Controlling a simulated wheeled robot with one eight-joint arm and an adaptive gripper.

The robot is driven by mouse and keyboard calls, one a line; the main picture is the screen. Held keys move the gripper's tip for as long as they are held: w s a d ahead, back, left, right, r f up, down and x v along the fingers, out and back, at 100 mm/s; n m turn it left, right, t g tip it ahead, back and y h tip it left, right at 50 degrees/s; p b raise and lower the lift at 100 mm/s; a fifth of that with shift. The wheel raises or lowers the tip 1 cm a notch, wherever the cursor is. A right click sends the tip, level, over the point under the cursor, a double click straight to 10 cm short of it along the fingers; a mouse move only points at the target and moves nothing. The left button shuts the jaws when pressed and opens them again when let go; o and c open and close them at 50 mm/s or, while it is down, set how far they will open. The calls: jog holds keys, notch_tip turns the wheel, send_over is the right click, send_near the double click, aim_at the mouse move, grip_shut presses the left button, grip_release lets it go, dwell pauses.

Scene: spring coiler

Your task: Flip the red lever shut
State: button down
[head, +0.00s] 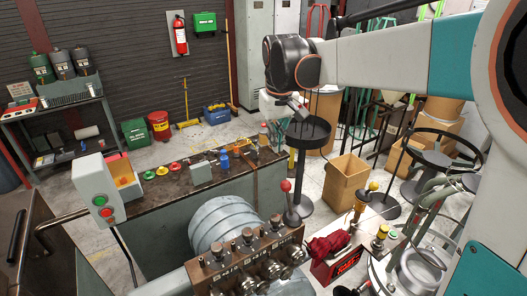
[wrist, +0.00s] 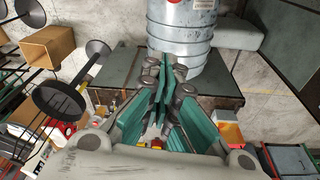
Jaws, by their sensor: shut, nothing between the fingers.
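The red lever is a short grey rod with a red ball knob (head: 285,186). It stands roughly upright at the right end of the block of metal knobs on the coiler machine (head: 262,250) in the head view. I cannot pick it out with certainty in the wrist view. My gripper (head: 299,106) is above and beyond the lever in the head view, well apart from it, and small and partly dark there. In the wrist view my gripper (wrist: 163,62) has its teal fingers together with nothing held. They point toward a ribbed grey drum (wrist: 182,35).
The ribbed drum (head: 222,222) lies left of the lever. A dark workbench (head: 165,195) with small coloured items is behind it. A control box with green and red buttons (head: 97,190) stands left. A round black stand (head: 304,133) and a cardboard box (head: 345,181) are behind right.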

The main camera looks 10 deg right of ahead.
aim_at(289, 197)
jog(key=shift+s, duration=0.15)
notch_tip(289, 197, down, 9)
jog(key=s, duration=0.2)
jog(key=shift+d, duration=0.3)
dwell(0.4)
jog(key=shift+s, duration=0.2)
jog(key=shift+s+d+r+t, duration=0.15)
jog(key=shift+s+r+t, duration=0.05)
jog(key=shift+s+t, duration=0.2)
